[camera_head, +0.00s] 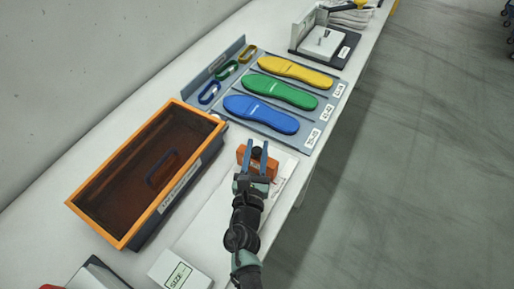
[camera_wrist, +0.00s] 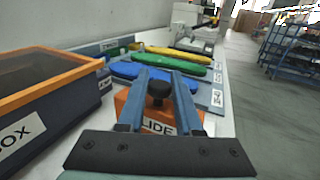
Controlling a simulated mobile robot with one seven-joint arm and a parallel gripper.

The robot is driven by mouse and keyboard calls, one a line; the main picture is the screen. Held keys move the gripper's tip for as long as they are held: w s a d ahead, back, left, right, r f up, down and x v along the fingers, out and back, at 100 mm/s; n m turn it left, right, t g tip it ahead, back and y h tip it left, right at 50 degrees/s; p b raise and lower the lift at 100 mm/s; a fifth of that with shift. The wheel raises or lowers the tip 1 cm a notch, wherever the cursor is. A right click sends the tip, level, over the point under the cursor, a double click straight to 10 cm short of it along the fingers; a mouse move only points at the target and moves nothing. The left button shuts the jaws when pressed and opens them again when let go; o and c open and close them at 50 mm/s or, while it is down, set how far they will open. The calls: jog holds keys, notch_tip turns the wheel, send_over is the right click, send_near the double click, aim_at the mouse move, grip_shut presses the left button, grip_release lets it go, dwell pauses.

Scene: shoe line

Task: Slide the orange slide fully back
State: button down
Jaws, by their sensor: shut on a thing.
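The fingers also show around the knob in the wrist view (camera_wrist: 159,92). The far side of the slide and its track are hidden by the fingers.
An orange-rimmed box (camera_head: 127,238) with a dark interior stands left of the slide. Beyond the slide, a grey tray (camera_head: 311,135) holds blue, green and yellow insoles. A white size display (camera_head: 181,272) stands nearer. Open floor lies to the right.

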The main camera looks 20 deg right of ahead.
jog(key=w+d+b, duration=0.3)
jog(key=d, duration=0.1)
jog(key=shift+w+d+f+b, duration=0.15)
jog(key=shift+w+d+b, duration=0.25)
jog(key=shift+w+d, duration=0.2)
jog(key=shift+d, duration=0.05)
jog(key=shift+r, duration=0.3)
jog(key=c, duration=1)
grip_release()
jog(key=shift+d, duration=0.1)
jog(key=o, duration=0.4)
jog(key=shift+f, duration=0.1)
jog(key=shift+s, duration=0.1)
